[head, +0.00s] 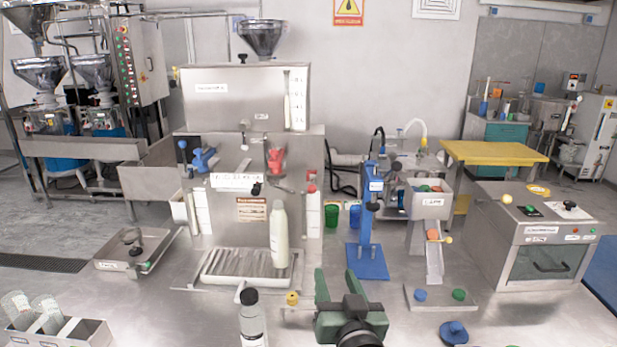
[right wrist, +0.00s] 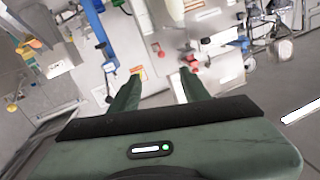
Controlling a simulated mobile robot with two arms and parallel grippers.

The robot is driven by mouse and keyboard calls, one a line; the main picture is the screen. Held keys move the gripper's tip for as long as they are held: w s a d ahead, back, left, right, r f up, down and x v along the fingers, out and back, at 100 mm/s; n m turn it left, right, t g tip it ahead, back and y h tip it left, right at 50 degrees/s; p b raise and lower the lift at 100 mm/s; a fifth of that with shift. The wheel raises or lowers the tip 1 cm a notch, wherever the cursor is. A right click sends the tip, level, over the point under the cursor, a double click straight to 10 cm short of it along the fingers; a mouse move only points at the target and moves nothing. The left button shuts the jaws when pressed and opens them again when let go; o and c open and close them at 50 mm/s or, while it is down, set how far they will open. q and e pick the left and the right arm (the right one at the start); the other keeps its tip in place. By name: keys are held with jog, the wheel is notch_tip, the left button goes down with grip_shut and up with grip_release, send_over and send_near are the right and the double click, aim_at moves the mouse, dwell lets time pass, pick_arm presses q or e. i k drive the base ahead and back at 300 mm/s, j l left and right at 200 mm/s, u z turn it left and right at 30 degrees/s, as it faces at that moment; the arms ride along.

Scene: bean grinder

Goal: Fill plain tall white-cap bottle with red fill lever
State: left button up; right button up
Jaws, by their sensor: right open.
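A plain tall white bottle (head: 279,240) stands upright on the slatted drip tray (head: 240,280) of the steel filling machine (head: 250,150). Its top is pale; whether a cap sits on it I cannot tell. The red fill lever (head: 275,160) is on the machine front above the bottle. A red part, perhaps this lever, shows in the right wrist view (right wrist: 192,61). My right gripper (head: 336,285) is open and empty, in front of the tray and right of the bottle, apart from both. My left gripper is not in view.
A blue lever (head: 203,159) is on the machine's left side. A blue stand (head: 368,225) rises right of the tray. A dark-capped bottle (head: 251,318) stands in front, left of my gripper. A small yellow-capped object (head: 292,299) is close by.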

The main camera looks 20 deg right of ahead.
aim_at(311, 188)
jog(key=i+l, duration=0.2)
jog(key=i, duration=0.25)
jog(key=i+l, duration=0.2)
jog(key=i, duration=0.25)
